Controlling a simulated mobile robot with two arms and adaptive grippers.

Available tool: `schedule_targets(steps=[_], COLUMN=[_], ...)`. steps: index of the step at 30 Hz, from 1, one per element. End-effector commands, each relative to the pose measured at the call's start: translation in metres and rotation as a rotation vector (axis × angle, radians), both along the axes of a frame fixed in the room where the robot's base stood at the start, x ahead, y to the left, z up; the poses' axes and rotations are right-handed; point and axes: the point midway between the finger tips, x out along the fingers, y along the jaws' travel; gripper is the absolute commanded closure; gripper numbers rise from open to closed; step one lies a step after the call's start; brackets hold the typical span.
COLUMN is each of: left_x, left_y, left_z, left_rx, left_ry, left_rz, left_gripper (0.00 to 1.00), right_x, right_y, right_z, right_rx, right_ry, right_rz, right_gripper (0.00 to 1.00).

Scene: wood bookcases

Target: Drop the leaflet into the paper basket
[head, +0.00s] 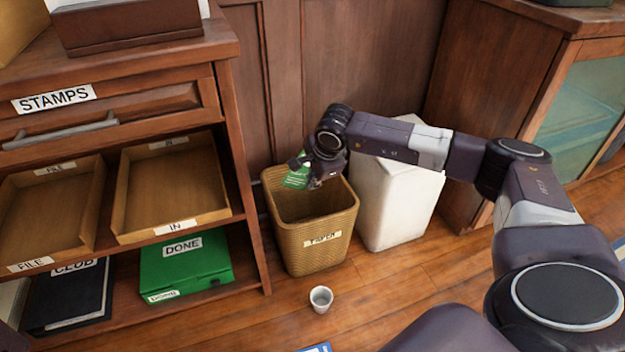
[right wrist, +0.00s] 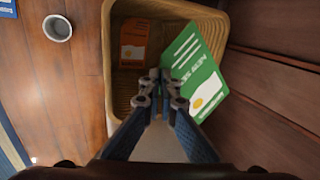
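The green leaflet (head: 296,178) has white print and hangs over the mouth of the paper basket at its back left. In the right wrist view the leaflet (right wrist: 203,70) is tilted, with one edge at my fingertips. The paper basket (head: 308,250) is tan wicker with a "PAPER" label and stands on the floor; its rim also shows in the right wrist view (right wrist: 106,70). My right gripper (head: 312,178) is above the basket opening, its fingers (right wrist: 160,80) close together on the leaflet's edge. My left gripper is out of view.
An orange card (right wrist: 134,42) lies inside the basket. A white bin (head: 400,200) stands right of the basket, and a small white cup (head: 321,298) is on the floor in front. A shelf with wooden trays (head: 178,226) and a green box (head: 190,268) is at left.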

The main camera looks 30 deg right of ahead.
Motion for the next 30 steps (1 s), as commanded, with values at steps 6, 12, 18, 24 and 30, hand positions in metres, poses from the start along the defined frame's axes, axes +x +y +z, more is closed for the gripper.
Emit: schedule_targets(steps=[6, 12, 18, 24, 30], left_x=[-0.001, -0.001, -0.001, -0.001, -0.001], left_y=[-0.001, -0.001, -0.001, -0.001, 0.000], left_z=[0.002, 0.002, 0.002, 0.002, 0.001], left_rx=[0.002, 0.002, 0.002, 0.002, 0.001], left_ry=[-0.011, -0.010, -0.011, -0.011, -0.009], left_rz=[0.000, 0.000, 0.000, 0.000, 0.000], left_gripper=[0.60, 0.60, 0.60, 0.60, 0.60], right_x=[0.000, 0.000, 0.000, 0.000, -0.004], right_y=[0.000, 0.000, 0.000, 0.000, 0.001], right_z=[-0.004, -0.004, -0.004, -0.004, 0.006], right_rx=[0.000, 0.000, 0.000, 0.000, 0.000], right_ry=[-0.001, -0.001, -0.001, 0.000, -0.002], right_rz=[0.000, 0.000, 0.000, 0.000, 0.001], right_gripper=[1.00, 0.96, 0.75, 0.75, 0.75])
